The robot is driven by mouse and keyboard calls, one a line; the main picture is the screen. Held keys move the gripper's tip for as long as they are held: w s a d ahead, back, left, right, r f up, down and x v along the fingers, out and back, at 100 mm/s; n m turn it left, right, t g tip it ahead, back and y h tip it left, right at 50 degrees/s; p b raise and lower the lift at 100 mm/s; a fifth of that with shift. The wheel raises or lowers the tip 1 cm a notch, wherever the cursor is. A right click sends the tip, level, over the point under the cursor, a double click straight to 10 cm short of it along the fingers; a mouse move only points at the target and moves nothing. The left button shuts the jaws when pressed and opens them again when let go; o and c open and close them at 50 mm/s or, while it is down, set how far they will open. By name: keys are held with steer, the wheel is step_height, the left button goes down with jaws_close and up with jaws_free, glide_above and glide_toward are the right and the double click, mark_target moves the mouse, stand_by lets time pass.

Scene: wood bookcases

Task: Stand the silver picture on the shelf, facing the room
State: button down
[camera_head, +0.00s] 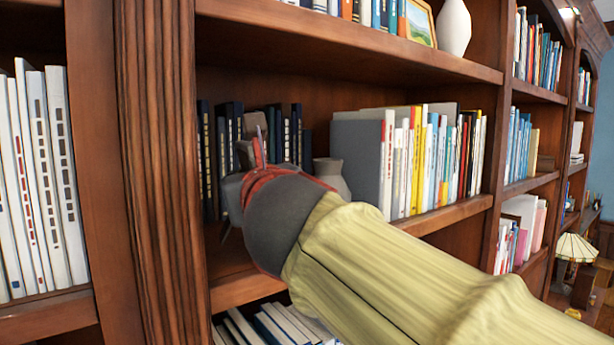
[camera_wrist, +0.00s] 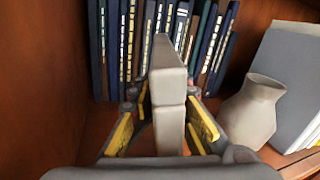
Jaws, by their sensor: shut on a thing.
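The silver picture (camera_wrist: 168,84) is a plain grey slab in the wrist view, seen nearly edge-on and upright between the yellow-padded fingers. My gripper (camera_wrist: 166,112) is shut on it. In the head view my gripper (camera_head: 240,178) reaches into the left part of the middle shelf (camera_head: 242,290), and my wrist hides most of the picture. Which way its face points, and whether its lower edge touches the shelf, I cannot tell.
Dark blue books (camera_wrist: 120,45) stand behind the picture. A grey vase (camera_wrist: 250,110) stands close on the right, with a grey book block (camera_head: 357,160) and colourful books (camera_head: 440,165) beyond. The wooden side wall (camera_wrist: 40,90) is on the left.

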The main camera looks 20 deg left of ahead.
steer(key=shift+w+a+f+b, duration=0.55)
steer(key=shift+w+a+f, duration=0.3)
steer(key=shift+a, duration=0.2)
steer(key=c, duration=1.6)
jaws_free()
steer(key=v, duration=1.2)
